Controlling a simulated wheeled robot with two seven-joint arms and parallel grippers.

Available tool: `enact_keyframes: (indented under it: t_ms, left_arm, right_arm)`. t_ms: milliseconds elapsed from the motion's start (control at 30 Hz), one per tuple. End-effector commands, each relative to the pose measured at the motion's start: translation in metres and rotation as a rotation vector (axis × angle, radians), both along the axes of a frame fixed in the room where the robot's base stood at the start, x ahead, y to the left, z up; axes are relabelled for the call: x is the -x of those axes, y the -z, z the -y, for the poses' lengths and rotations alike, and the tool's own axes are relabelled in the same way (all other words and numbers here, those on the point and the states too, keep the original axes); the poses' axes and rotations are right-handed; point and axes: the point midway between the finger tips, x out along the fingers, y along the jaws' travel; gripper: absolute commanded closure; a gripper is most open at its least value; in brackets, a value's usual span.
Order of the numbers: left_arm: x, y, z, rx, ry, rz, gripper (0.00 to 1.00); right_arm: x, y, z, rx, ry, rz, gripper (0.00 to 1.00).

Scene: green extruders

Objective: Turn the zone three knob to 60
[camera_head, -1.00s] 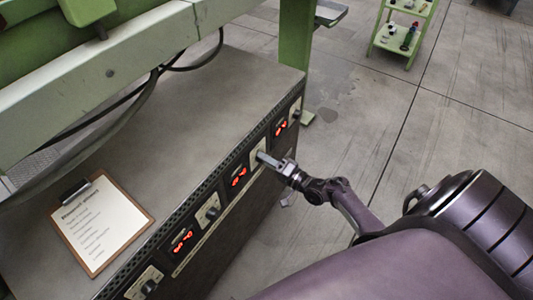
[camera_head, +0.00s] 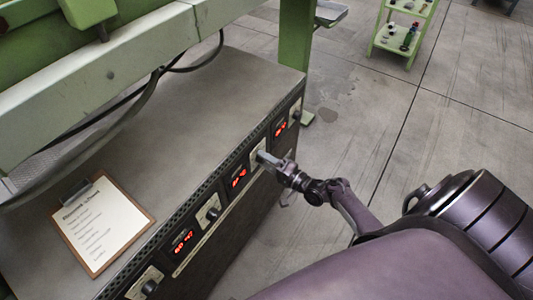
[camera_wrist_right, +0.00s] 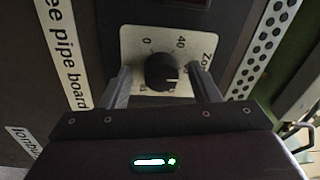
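A black round knob (camera_wrist_right: 160,72) with a pale pointer mark sits on a cream dial plate in the right wrist view. The mark points to the right. "0" and "40" are readable; the lower numbers are partly hidden. The plate's label shows only "Zo", so the zone number is unreadable. My right gripper (camera_head: 262,157) is at the third knob plate from the left on the cabinet front. In the wrist view its fingers (camera_wrist_right: 160,78) stand on either side of the knob, with small gaps visible. My left gripper is out of view.
The cabinet front has red displays (camera_head: 183,241) and other knobs (camera_head: 212,214). A clipboard (camera_head: 148,219) lies on the cabinet top. Black cables (camera_head: 150,90) hang under the green machine. A green trolley (camera_head: 402,30) stands beyond, on open floor.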

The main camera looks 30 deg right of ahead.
Motion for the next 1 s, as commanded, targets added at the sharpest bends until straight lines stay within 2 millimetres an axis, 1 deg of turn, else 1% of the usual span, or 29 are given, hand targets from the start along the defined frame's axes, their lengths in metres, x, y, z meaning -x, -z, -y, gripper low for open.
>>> enact_keyframes:
  t_ms: [267, 367, 467, 600, 700, 833, 1000]
  left_arm:
    - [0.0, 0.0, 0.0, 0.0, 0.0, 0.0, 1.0]
    - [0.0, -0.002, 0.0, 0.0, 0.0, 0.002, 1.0]
    - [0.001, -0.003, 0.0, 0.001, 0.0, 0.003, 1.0]
    - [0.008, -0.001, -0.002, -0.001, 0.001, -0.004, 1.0]
    - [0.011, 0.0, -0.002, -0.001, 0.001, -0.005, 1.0]
    - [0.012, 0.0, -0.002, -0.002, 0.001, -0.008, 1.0]
    - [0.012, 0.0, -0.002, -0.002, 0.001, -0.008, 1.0]
  right_arm:
    - [0.002, 0.0, 0.001, 0.001, 0.0, -0.001, 0.45]
    - [0.012, 0.001, 0.004, 0.001, -0.001, -0.002, 0.45]
    - [0.028, 0.002, 0.01, 0.002, 0.001, -0.002, 0.45]
    - [0.05, 0.004, 0.019, 0.002, 0.0, -0.003, 0.45]
    - [0.063, 0.005, 0.024, 0.002, 0.0, -0.002, 0.45]
    - [0.071, 0.005, 0.027, 0.001, -0.001, 0.0, 0.45]
    - [0.073, 0.005, 0.027, 0.001, -0.001, 0.0, 0.45]
